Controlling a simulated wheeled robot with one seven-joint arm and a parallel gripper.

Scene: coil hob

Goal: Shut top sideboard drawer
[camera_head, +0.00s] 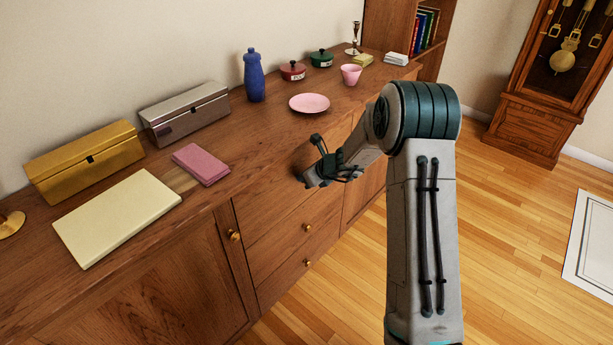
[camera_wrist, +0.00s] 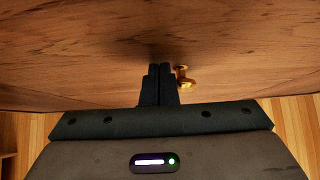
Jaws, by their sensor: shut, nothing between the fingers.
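The wooden sideboard (camera_head: 130,285) runs along the wall, with a column of drawers in its middle. The top drawer (camera_head: 262,207) is just below the sideboard's top, and its front looks about flush, though my arm covers part of it. My gripper (camera_head: 308,181) is at this drawer's front, shut and empty. In the wrist view my gripper's closed fingers (camera_wrist: 160,70) point at a wooden front (camera_wrist: 80,65), right beside a brass knob (camera_wrist: 185,80). They look very close to the wood; I cannot tell whether they touch it.
Lower drawers have brass knobs (camera_head: 308,227). On top stand a gold box (camera_head: 85,160), a silver box (camera_head: 185,113), a blue bottle (camera_head: 254,75), a pink plate (camera_head: 309,103) and a pink cup (camera_head: 351,74).

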